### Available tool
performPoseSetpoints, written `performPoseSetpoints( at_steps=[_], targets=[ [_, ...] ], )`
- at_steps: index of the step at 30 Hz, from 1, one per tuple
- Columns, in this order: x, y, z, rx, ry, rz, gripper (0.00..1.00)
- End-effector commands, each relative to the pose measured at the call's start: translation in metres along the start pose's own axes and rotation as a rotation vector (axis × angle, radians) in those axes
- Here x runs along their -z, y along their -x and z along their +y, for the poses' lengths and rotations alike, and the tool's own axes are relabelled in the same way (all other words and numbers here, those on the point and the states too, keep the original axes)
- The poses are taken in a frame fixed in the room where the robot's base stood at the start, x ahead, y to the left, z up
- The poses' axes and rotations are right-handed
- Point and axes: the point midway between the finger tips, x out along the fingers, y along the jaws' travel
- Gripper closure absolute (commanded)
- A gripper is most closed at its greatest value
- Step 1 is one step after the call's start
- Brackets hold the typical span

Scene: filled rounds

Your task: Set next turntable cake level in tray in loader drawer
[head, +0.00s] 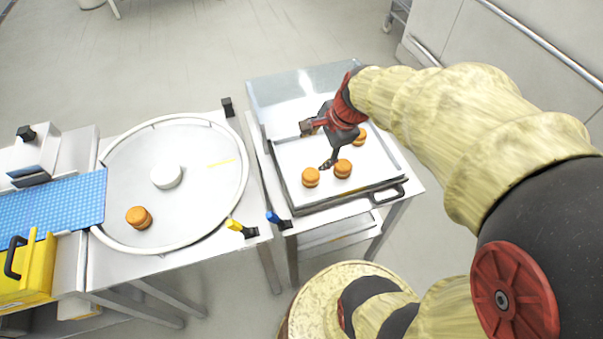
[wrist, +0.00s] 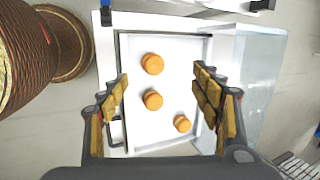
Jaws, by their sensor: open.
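One orange-brown filled cake (head: 139,217) stands on the round grey turntable (head: 205,205), near its front left rim. Three similar cakes are in the white-lined tray (head: 378,170) in the loader drawer: one at the front left (head: 311,177), one beside it (head: 343,168) and one farther back (head: 360,136). In the wrist view the three cakes (wrist: 152,100) form a slanting row and look level. My gripper (head: 318,146) is above the tray, open, with nothing between its fingers. Its fingers (wrist: 160,96) spread to either side of the cakes in the wrist view, apart from them.
A white hub (head: 166,176) rises at the turntable's middle. A blue belt (head: 55,209) meets its left side. Yellow (head: 236,226) and blue (head: 274,218) levers stand by the front edges. A clear cover (head: 290,87) lies behind the tray.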

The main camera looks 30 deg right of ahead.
Motion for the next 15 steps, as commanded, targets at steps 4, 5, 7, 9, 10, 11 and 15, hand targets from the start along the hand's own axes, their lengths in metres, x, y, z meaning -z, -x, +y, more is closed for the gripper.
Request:
performPoseSetpoints(
  at_steps=[4,5,7,9,10,11,15],
  targets=[
    [-0.067,0.048,0.020,0.019,0.627,0.020,0.36],
    [-0.077,0.056,0.026,0.023,0.749,0.027,0.36],
    [-0.096,0.075,0.041,0.030,1.016,0.047,0.36],
    [-0.109,0.090,0.054,0.035,1.248,0.070,0.36],
    [-0.113,0.096,0.060,0.038,1.334,0.080,0.36],
    [-0.116,0.100,0.065,0.038,1.412,0.088,0.36],
    [-0.124,0.115,0.080,0.041,1.657,0.123,0.36]
  ],
)
